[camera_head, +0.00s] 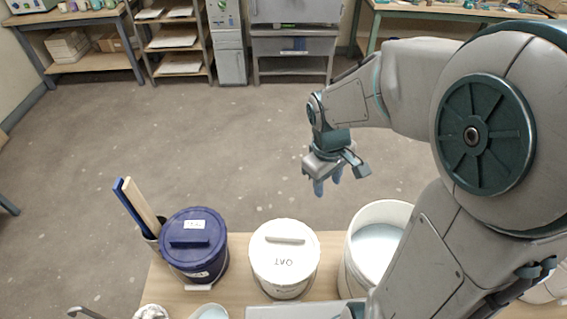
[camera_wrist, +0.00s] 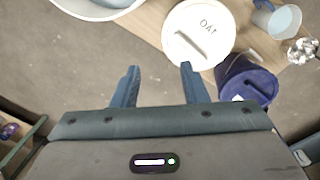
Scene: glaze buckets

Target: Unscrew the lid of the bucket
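A white bucket with a white lid (camera_head: 285,257) stands on the wooden table, between a blue bucket and an open tub. The lid has a raised bar handle and the letters "OAT". The lid also shows in the wrist view (camera_wrist: 204,32), ahead of my fingers and slightly right. A blue bucket with a blue lid (camera_head: 193,237) stands to its left and also has a bar handle; it shows at the right in the wrist view (camera_wrist: 247,84). My gripper (camera_head: 327,188) is open and empty, above and behind the table's far edge, apart from both lids. Its two blue fingers (camera_wrist: 158,68) point toward the table.
An open white tub (camera_head: 377,246) with pale contents stands right of the white bucket. A dark holder with a blue and a wooden stick (camera_head: 134,205) stands at left. A jug (camera_wrist: 279,20) and crumpled foil (camera_wrist: 302,51) are nearby. The floor behind the table is clear.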

